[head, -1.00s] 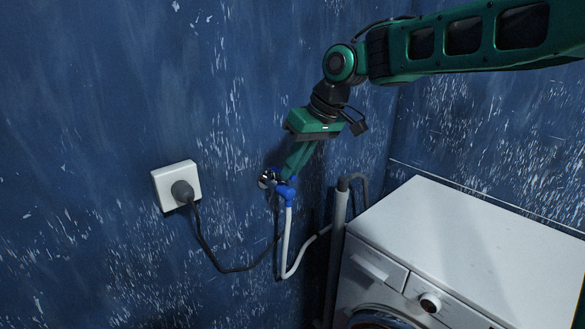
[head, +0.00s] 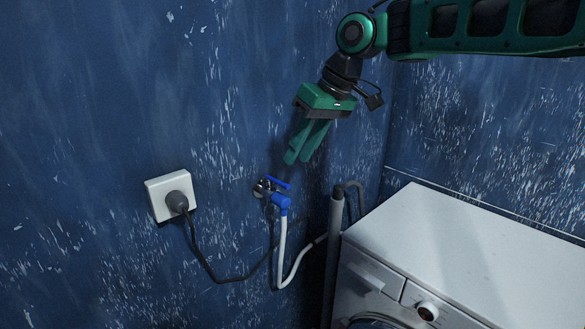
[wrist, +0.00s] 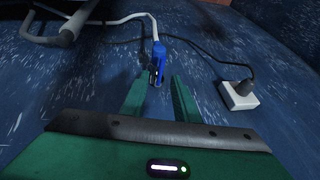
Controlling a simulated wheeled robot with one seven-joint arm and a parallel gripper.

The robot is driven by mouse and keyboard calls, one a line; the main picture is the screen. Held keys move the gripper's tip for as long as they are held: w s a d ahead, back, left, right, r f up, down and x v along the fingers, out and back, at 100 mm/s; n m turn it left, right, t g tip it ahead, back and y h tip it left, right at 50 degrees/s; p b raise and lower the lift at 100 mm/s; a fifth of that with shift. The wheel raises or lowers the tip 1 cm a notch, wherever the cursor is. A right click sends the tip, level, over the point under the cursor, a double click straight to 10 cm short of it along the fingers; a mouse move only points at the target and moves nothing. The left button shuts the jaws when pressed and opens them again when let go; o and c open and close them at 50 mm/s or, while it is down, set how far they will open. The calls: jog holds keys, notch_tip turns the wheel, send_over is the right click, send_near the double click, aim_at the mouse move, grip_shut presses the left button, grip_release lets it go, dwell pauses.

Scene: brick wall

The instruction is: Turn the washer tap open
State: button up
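The washer tap (head: 280,201) is on the blue wall, left of the washing machine. It has a metal wall fitting, a blue body and a flat blue handle (head: 279,183) on top. A white hose hangs from it. My gripper (head: 297,159) is above the tap, apart from the handle, with its green fingers pointing down. In the wrist view the tap (wrist: 159,55) shows beyond the fingertips, and my gripper (wrist: 158,85) has a clear gap between its fingers with nothing held.
A white socket (head: 159,188) with a dark plug and cable is left of the tap. The white hose (head: 282,250) and a grey pipe (head: 333,235) run down between tap and washing machine (head: 460,240).

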jog(key=shift+v, duration=1.75)
jog(key=s+d+f+m+h, duration=0.1)
jog(key=s+d+f+m, duration=0.25)
jog(key=d, duration=0.55)
jog(key=s+d+f+m+h, duration=0.1)
jog(key=s+d+f+m, duration=0.2)
jog(key=d, duration=0.5)
jog(key=s+d+f+m+h, duration=0.1)
jog(key=s+d+f+m, duration=0.2)
jog(key=d, duration=0.6)
jog(key=s+d+f+m, duration=0.1)
jog(key=s+d+f, duration=0.3)
jog(key=s, duration=0.3)
jog(key=s+d+f+m+g+h, duration=0.1)
jog(key=s+d+f+m, duration=0.1)
jog(key=s+d+f, duration=0.2)
jog(key=s+d+f+m, duration=0.2)
jog(key=s+d+f, duration=0.2)
jog(key=s, duration=0.7)
jog(key=shift+d+f+g, duration=0.15)
jog(key=shift+f+g, duration=0.05)
jog(key=shift+g, duration=0.2)
